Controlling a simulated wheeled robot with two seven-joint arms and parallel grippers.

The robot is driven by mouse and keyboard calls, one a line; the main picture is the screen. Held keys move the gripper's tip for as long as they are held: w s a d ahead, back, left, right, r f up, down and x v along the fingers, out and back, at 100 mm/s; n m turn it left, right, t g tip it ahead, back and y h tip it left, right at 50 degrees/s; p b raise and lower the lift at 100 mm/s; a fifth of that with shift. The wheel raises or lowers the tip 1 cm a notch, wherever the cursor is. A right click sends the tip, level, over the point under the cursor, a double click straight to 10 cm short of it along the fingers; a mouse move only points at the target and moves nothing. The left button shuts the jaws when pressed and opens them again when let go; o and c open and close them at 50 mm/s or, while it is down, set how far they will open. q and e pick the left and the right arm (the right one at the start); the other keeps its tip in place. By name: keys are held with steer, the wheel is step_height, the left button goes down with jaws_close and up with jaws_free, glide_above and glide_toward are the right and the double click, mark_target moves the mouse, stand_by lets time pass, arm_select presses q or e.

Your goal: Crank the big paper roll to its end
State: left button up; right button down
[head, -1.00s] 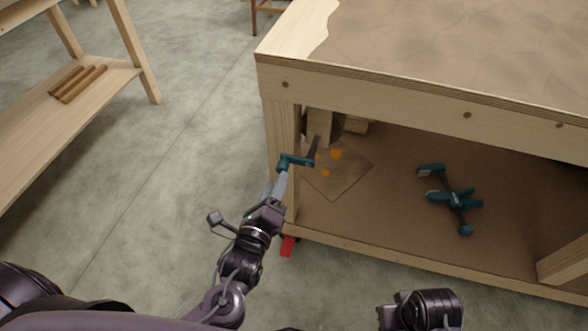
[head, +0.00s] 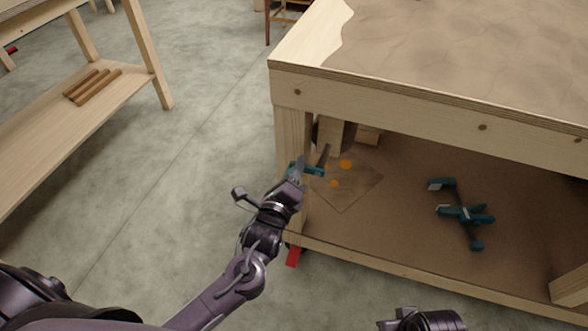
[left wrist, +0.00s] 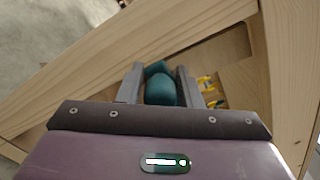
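A teal crank handle (head: 315,171) sits beside the near left leg of the workbench (head: 440,110), with a dark arm (head: 325,154) running up from it. My left gripper (head: 299,172) is at the handle. In the left wrist view, the handle (left wrist: 161,90) lies between the two fingers (left wrist: 160,78), with hardly any gap on either side; I cannot tell whether they press on it. Brown paper (head: 460,50) covers most of the bench top. The big roll is not clearly visible. My right arm shows at the bottom edge; its fingertips are out of view.
A teal clamp (head: 462,212) lies on the bench's lower shelf (head: 400,235). A pale block (head: 335,135) stands behind the leg. A red piece (head: 293,257) is near the floor by the leg. A wooden rack (head: 120,100) with brown rods (head: 92,86) stands left; the floor between is clear.

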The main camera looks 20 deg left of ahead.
arm_select(q)
steer(key=c, duration=0.6)
steer(key=shift+o, duration=0.2)
steer(key=shift+f, duration=0.1)
arm_select(e)
steer(key=shift+r, duration=0.1)
